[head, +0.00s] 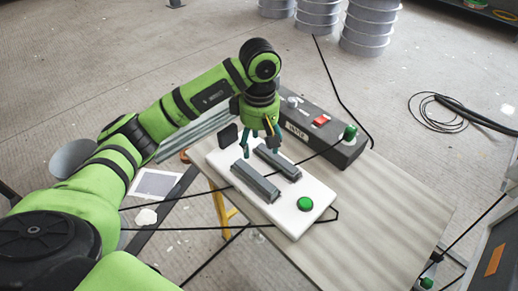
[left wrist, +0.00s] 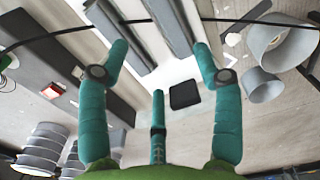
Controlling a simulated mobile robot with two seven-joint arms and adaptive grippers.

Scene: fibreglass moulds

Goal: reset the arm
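My green left arm (head: 180,105) reaches in from the left and bends down at its wrist over the table. My left gripper (head: 262,147) points down at the far end of a white panel (head: 290,218) with two dark grey bars and a green button. In the left wrist view its teal fingers (left wrist: 160,62) are spread apart with nothing between them. Whether the fingertips touch the panel or bars cannot be told. My right gripper is in neither view.
A dark box (head: 318,133) with a red switch and a green knob stands behind the panel. Black cables cross the table (head: 385,205). Bare wood lies to the right. Stacked grey cylinders (head: 368,25) stand on the floor behind; a coiled cable (head: 435,110) lies right.

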